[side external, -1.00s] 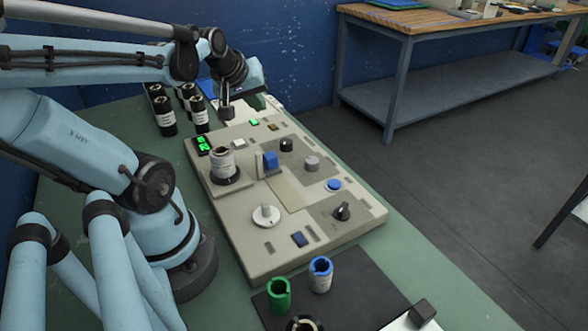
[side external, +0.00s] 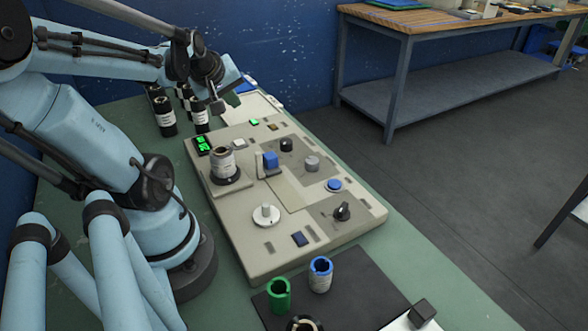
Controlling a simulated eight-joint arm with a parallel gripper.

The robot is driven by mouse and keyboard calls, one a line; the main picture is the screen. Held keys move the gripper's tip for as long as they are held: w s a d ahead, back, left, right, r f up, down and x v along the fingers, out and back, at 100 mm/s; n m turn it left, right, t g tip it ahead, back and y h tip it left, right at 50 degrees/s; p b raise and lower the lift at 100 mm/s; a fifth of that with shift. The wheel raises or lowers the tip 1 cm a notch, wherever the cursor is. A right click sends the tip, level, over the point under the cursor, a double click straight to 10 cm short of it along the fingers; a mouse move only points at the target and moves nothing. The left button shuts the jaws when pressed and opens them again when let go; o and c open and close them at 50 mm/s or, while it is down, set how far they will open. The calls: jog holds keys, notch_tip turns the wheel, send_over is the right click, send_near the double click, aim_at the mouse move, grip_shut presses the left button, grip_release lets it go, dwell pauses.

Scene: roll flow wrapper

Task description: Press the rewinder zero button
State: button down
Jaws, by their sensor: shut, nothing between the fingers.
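The beige wrapper panel (side external: 250,232) lies on the green table. Near its far left corner is a display with green digits (side external: 203,144), too small to read. A small white button (side external: 239,144) sits just right of the display. No label is legible, so I cannot tell which button is the rewinder zero. Other buttons are a lit green one (side external: 254,122), a brown one (side external: 272,127), a round blue one (side external: 334,185) and a dark blue square one (side external: 299,239). My gripper (side external: 217,110) is shut and empty, above the panel's far left edge, apart from the white button.
Dark rolls (side external: 167,118) stand left of my gripper. A blue block (side external: 270,160), knobs (side external: 341,211) and a white dial (side external: 266,215) rise from the panel. Green (side external: 279,295) and blue (side external: 321,275) rolls stand in front.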

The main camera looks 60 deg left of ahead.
send_near(238, 142)
jog(key=shift+w+a+f, duration=0.85)
jog(key=shift+w+a, duration=0.1)
jog(key=shift+w, duration=0.15)
jog(key=shift+w+a+f, duration=0.85)
jog(key=shift+w+a, duration=0.05)
jog(key=shift+w, duration=0.2)
jog(key=shift+f, duration=0.1)
dwell(0.4)
jog(key=shift+f, duration=0.35)
jog(key=shift+f, duration=0.45)
dwell(0.7)
jog(key=shift+r, duration=0.1)
jog(key=shift+s+r, duration=0.15)
jog(key=shift+r, duration=0.65)
jog(key=shift+r, duration=2.45)
